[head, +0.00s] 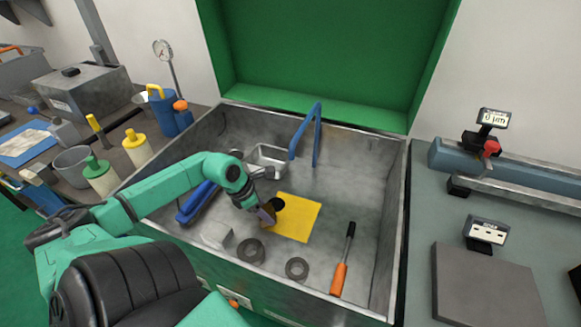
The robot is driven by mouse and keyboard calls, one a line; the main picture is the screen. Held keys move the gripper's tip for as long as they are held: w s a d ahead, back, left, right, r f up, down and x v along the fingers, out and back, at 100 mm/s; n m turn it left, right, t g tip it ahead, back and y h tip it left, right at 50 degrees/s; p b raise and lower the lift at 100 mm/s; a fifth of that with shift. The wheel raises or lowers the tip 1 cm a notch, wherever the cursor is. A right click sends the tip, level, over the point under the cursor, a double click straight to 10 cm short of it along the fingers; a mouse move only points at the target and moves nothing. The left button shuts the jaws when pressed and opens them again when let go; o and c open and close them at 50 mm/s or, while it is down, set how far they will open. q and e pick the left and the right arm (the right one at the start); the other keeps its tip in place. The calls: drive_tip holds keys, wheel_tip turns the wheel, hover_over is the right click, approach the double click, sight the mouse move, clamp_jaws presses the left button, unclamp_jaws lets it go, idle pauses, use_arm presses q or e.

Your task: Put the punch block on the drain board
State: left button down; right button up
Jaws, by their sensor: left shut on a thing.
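My left gripper (262,208) reaches down into the open metal chest and is shut on a small brown-and-purplish block (266,215), which seems to be the punch block. The fingers hide much of it. It is at the left edge of a flat yellow sheet (298,220) on the chest floor; I cannot tell whether it touches the sheet. A dark round spot (278,204) shows beside the gripper. No drain board can be made out for certain. My right gripper is not in view.
The chest (372,190) also holds a metal tray (268,157), a blue frame (317,135), a pale block (216,235), two dark rings (250,250), and an orange-handled tool (340,275). Cups and bottles (138,148) crowd the left bench. A grey plate (485,285) lies on the right bench.

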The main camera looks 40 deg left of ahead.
use_arm(q)
drive_tip(key=shift+w+d+f, duration=0.2)
drive_tip(key=shift+w+f, duration=0.15)
drive_tip(key=w+d, duration=0.1)
drive_tip(key=w, duration=0.1)
drive_tip(key=w+d, duration=0.1)
drive_tip(key=w, duration=0.1)
drive_tip(key=w+d, duration=0.1)
drive_tip(key=w, duration=0.1)
drive_tip(key=shift+w+r, duration=0.1)
drive_tip(key=shift+r, duration=0.1)
drive_tip(key=shift+w+d+f, duration=0.15)
drive_tip(key=shift+w+d, duration=0.05)
drive_tip(key=shift+w, duration=0.1)
drive_tip(key=shift+f, duration=0.45)
drive_tip(key=shift+s+a+f, duration=0.1)
drive_tip(key=shift+s+f, duration=0.05)
drive_tip(key=c, duration=0.5)
unclamp_jaws()
drive_tip(key=shift+f, duration=0.2)
drive_tip(key=shift+c, duration=0.2)
drive_tip(key=o, duration=0.4)
